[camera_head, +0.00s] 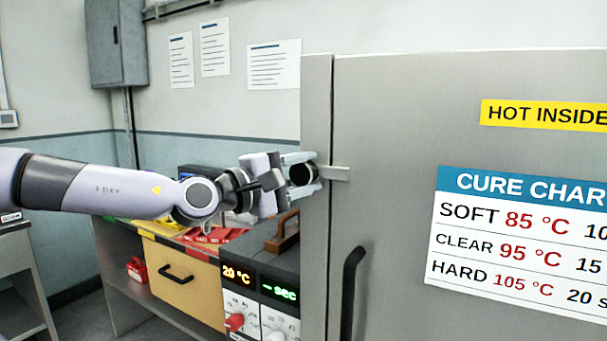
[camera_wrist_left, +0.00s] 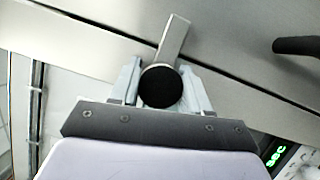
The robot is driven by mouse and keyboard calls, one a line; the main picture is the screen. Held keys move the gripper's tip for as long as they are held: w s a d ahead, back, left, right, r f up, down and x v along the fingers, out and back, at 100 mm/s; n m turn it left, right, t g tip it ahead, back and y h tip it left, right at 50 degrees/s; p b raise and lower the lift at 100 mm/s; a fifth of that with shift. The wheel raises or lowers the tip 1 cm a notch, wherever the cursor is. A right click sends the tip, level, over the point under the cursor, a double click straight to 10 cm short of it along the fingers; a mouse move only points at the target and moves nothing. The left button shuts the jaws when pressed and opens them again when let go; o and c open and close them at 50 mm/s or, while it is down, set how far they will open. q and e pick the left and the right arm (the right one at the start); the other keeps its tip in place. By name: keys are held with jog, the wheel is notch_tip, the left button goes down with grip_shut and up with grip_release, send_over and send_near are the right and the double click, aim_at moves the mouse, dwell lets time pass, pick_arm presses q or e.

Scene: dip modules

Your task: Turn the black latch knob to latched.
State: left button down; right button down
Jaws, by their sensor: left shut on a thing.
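The black latch knob (camera_head: 301,174) is round, at the left edge of the closed grey cabinet door (camera_head: 400,130). A flat metal latch bar (camera_head: 335,173) runs from the knob to the right across the door seam. My left gripper (camera_head: 300,173) is shut on the knob, one finger above it and one below. In the left wrist view the knob (camera_wrist_left: 160,86) sits between the two fingers, and the bar (camera_wrist_left: 174,38) points up and slightly right across the seam. My right gripper is not in view.
A black door handle (camera_head: 352,290) stands out below the latch. Under my left arm is a bench with a control panel (camera_head: 260,300) showing 20 °C, a tan drawer (camera_head: 180,280) and red items. A grey wall box (camera_head: 116,42) hangs at the back left.

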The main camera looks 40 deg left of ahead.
aim_at(299, 175)
pick_arm(q)
jog(key=c, duration=0.6)
grip_release()
jog(key=shift+d, duration=0.1)
jog(key=shift+s, duration=0.1)
jog(key=shift+s+a+f+b, duration=0.15)
jog(key=shift+s+b, duration=0.4)
jog(key=shift+s, duration=0.6)
jog(key=shift+s+a+b, duration=0.2)
jog(key=shift+s+b, duration=0.35)
jog(key=shift+s, duration=0.6)
jog(key=shift+s+a+f+b, duration=0.15)
jog(key=shift+s+b, duration=0.4)
jog(key=shift+s, duration=0.6)
